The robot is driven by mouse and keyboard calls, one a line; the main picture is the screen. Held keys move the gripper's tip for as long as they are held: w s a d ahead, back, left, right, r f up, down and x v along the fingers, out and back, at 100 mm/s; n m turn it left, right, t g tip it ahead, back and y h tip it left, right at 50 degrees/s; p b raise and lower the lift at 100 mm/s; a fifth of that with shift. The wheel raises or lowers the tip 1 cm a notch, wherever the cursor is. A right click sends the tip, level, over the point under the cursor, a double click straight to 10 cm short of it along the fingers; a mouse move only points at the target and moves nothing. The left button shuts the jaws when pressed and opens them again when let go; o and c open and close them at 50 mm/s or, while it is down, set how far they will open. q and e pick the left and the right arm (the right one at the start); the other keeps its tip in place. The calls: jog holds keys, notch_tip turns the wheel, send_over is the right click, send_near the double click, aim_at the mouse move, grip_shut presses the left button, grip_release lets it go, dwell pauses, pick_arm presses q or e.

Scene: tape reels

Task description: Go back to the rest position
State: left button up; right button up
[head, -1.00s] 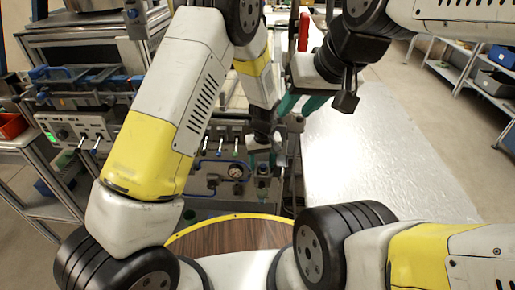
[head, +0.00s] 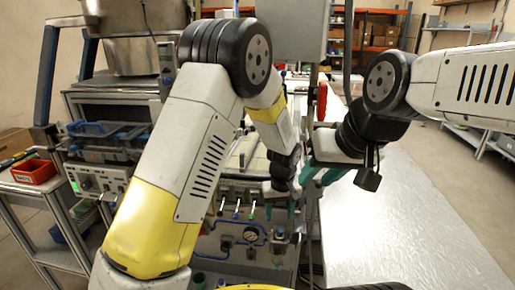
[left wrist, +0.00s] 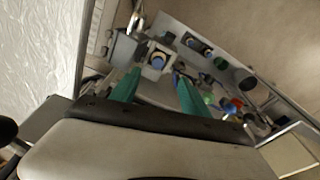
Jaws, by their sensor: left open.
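My left gripper (head: 281,208) is the lower one in the head view, pointing down in front of the grey machine panel. In the left wrist view its two green fingers (left wrist: 157,88) stand apart with nothing held between them. My right gripper (head: 320,178) is just above and to the right of it in the head view. Its green fingers point down and left, look apart, and show nothing between them. The two grippers look close together in the picture; I cannot tell the true gap between them.
The machine panel has a pressure gauge (head: 250,234) and several levers. A long silvery table (head: 405,215) with a bare top lies at the right. A wheeled rack with a control box (head: 100,180) and a red bin (head: 33,172) stands at the left. Shelves line the back.

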pick_arm(q)
jog(key=s+a+r+t+h, duration=0.1)
jog(key=s+a+r, duration=0.2)
jog(key=a+r, duration=0.55)
jog(key=s+a+r+t+h, duration=0.1)
jog(key=s+a+r, duration=0.35)
jog(key=r, duration=0.75)
jog(key=s+a+r+t, duration=0.1)
jog(key=s+a+r, duration=0.2)
jog(key=s+a, duration=0.3)
jog(key=s+a+r+m+t, duration=0.1)
jog(key=s+a+r, duration=0.3)
jog(key=s+a, duration=0.1)
jog(key=shift+s+a+t, duration=0.3)
jog(key=shift+s+a, duration=0.05)
jog(key=shift+s, duration=0.45)
jog(key=shift+r, duration=0.1)
pick_arm(e)
jog(key=shift+c, duration=0.5)
